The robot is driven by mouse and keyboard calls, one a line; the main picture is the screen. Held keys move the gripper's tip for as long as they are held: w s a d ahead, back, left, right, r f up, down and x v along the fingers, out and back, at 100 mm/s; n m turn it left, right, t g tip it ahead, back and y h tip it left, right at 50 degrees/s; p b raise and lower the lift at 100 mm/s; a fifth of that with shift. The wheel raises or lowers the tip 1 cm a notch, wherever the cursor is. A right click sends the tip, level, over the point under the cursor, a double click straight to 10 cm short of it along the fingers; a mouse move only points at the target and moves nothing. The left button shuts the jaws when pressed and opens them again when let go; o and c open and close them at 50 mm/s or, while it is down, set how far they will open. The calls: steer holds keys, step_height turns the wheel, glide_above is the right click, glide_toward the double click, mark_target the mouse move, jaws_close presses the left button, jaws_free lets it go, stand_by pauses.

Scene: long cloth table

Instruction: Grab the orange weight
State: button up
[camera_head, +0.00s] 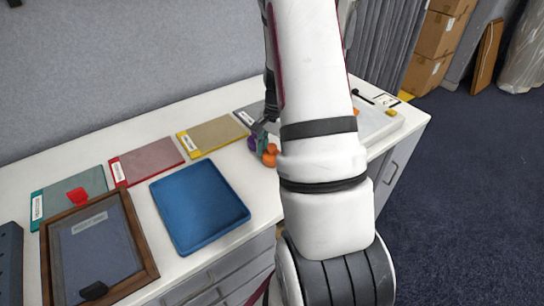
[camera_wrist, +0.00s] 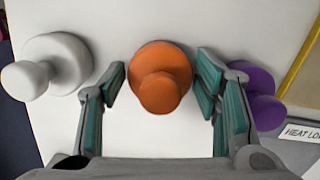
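The orange weight (camera_wrist: 160,78) is a round body with a smaller knob, and it stands on the white table top. In the wrist view it lies between the two fingers of my gripper (camera_wrist: 162,85), which are open with a gap on each side of it. In the head view the orange weight (camera_head: 270,155) shows just left of my arm, which hides most of the gripper and the area around it.
A white weight (camera_wrist: 55,65) stands left of the orange one, and a purple weight (camera_wrist: 255,95) is close by the right finger. A blue tray (camera_head: 200,205), a wooden frame (camera_head: 140,245) and coloured mats lie farther left.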

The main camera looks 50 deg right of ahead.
jaws_close()
steer(key=shift+r, duration=0.2)
